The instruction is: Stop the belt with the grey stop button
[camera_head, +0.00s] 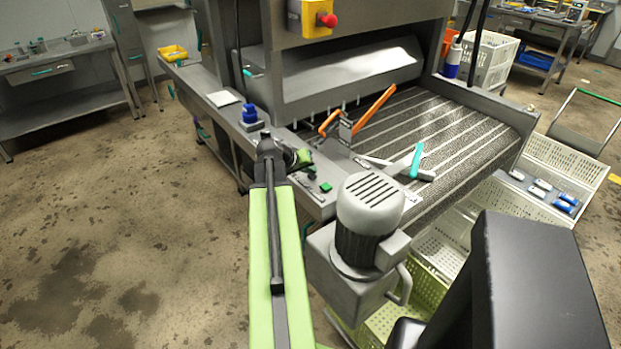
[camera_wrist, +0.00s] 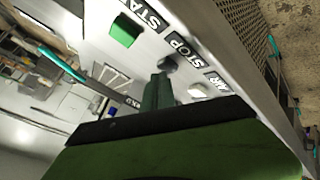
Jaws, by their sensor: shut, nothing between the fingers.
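In the wrist view the grey stop button (camera_wrist: 169,63) sits on the metal panel beside a dark STOP label (camera_wrist: 180,43). My gripper (camera_wrist: 158,78) is shut and empty, its fingertips close to the grey button and partly overlapping its near side in the picture. I cannot tell whether they touch it. In the head view my gripper (camera_head: 303,157) is low over the control rail (camera_head: 295,185) along the belt's near side. The belt (camera_head: 450,130) is a dark mesh with pale cross stripes.
A green button (camera_wrist: 124,31) with a START label lies to one side of the grey button, and a white button (camera_wrist: 198,90) to the other. On the belt lie orange-handled tools (camera_head: 375,108) and a teal-handled tool (camera_head: 416,162). A grey motor (camera_head: 368,215) stands near the rail.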

